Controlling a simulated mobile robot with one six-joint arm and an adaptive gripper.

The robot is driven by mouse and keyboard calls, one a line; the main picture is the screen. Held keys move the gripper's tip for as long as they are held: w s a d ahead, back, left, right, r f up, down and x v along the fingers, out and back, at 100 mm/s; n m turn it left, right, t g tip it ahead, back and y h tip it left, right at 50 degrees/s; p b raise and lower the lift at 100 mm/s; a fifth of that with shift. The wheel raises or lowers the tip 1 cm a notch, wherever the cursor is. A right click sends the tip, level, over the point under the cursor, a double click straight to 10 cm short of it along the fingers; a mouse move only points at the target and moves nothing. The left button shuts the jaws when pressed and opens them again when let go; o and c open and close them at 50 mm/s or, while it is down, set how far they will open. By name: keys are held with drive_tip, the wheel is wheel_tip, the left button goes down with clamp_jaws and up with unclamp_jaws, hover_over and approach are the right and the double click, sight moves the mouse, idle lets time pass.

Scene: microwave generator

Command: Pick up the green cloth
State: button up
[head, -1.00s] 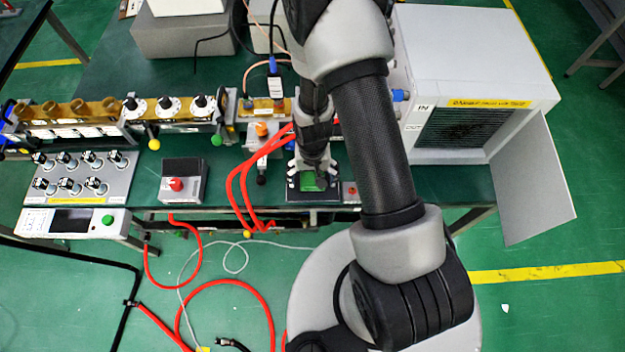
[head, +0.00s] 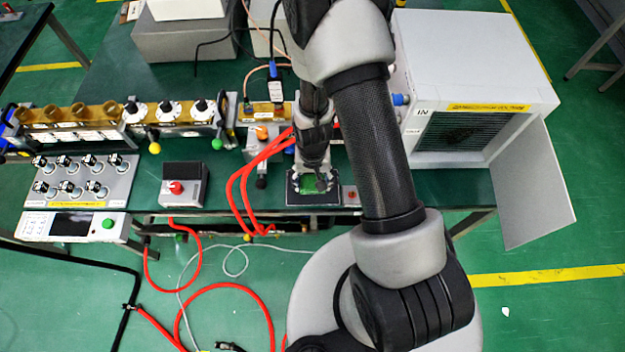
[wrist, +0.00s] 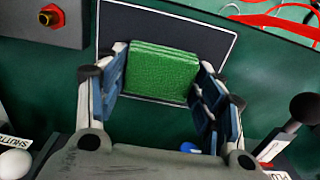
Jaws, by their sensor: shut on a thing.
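The green cloth (wrist: 163,73) is a folded, block-like stack, lying over a dark rectangular pad with a pale border (wrist: 215,38) in the wrist view. My gripper (wrist: 160,88) has one finger at each side of the cloth and is shut on it. In the head view the cloth (head: 310,184) shows as a small green patch between the fingers of my gripper (head: 314,180), over the dark pad near the table's front edge. I cannot tell whether the cloth still touches the pad.
Red hoses (head: 246,178) run close on the left. A black box with a red knob (head: 182,186) stands farther left. A grey cabinet with an open door (head: 535,185) is on the right.

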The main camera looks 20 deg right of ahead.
sight(313, 181)
wheel_tip(313, 181, up, 20)
drive_tip(key=p, duration=0.5)
drive_tip(key=shift+f, duration=0.25)
